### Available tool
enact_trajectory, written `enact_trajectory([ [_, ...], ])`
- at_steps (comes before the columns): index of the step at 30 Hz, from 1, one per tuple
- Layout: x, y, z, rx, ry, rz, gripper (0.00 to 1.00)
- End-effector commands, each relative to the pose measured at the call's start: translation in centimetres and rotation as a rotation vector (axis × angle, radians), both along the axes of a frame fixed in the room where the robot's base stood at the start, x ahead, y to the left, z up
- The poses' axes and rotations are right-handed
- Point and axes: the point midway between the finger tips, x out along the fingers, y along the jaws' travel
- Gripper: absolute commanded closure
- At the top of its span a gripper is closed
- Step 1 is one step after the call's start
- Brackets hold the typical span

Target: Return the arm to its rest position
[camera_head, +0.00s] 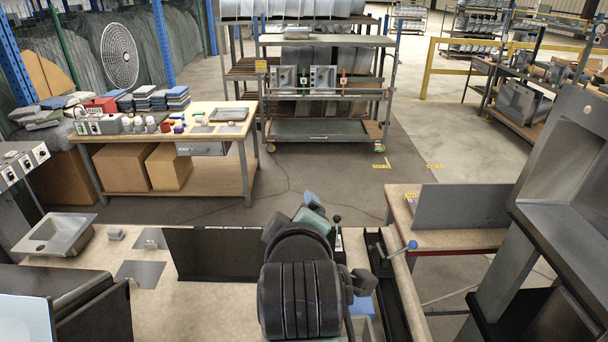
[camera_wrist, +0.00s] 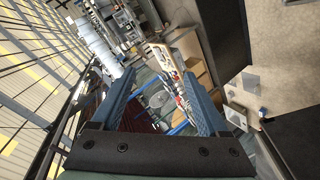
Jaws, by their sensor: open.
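My arm (camera_head: 299,298) rises in the lower middle of the head view, in front of the worktable (camera_head: 215,308), and points away from the camera. My gripper (camera_wrist: 158,76) shows in the wrist view with its two blue fingers spread apart and nothing between them. Beyond the fingers, the wrist view shows the room tilted, with a distant workbench and the floor. In the head view only small blue and green parts near the gripper show above the dark wrist; the rest is hidden behind the arm.
A metal sink (camera_head: 55,234) lies at the left of the worktable. A dark panel (camera_head: 213,254) stands near its back edge. A lever with a blue knob (camera_head: 412,244) is right of my arm. A large grey machine (camera_head: 565,170) stands at far right. Open floor (camera_head: 335,190) lies beyond.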

Motion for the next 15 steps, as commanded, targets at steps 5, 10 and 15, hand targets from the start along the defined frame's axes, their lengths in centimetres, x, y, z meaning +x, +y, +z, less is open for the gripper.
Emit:
enact_trajectory([
  [5,-2.4,0.0,13.1,0.409,-0.506,-0.073,0.22],
  [10,-9.0,-0.5,22.8,0.767,-0.874,0.008,0.22],
  [15,-14.6,-1.0,27.5,0.978,-1.072,0.118,0.22],
])
